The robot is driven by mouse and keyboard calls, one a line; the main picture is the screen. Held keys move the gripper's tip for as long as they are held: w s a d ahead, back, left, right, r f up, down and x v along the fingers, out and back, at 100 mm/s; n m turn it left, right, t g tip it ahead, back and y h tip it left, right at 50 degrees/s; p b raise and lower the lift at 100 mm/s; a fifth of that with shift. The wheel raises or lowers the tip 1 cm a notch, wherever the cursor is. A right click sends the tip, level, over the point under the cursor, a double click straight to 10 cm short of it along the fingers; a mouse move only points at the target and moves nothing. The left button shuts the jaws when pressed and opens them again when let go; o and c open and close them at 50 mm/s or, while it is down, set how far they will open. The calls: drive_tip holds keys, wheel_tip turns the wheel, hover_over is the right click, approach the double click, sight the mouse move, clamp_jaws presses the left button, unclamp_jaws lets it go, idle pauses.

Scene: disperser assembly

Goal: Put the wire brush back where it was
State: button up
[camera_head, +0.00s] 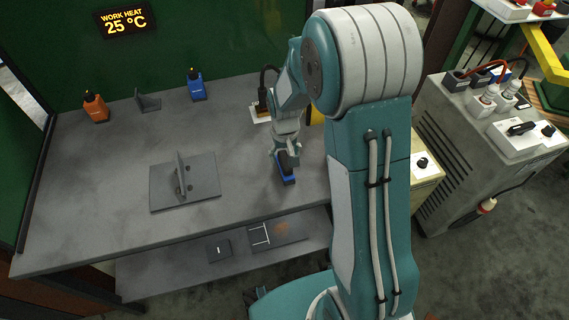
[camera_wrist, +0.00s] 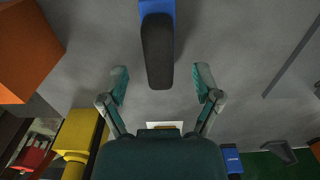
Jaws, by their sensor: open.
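A blue block with a long black grip (camera_head: 287,177), seemingly the wire brush, stands on the grey workbench near its front right. In the wrist view its black end (camera_wrist: 158,55) lies centred between and just ahead of the fingertips, with blue behind it. My gripper (camera_head: 284,151) is over it, fingers pointing down. In the wrist view my gripper (camera_wrist: 161,83) is spread wide, with a gap on both sides of the black grip. Whether the brush touches the bench all along its base is hidden.
A grey plate with an upright fin (camera_head: 184,188) lies to the left. A pale-based black tool (camera_head: 262,106) stands behind my gripper. The wrist view shows an orange block (camera_wrist: 25,50) and yellow post (camera_wrist: 80,135).

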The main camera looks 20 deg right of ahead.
sight(285, 159)
wheel_tip(285, 159, up, 6)
drive_tip(key=shift+r, duration=0.1)
drive_tip(key=s+r+t, duration=0.5)
drive_tip(key=s+r, duration=1.3)
drive_tip(key=s, duration=0.3)
drive_tip(key=shift+t, duration=0.3)
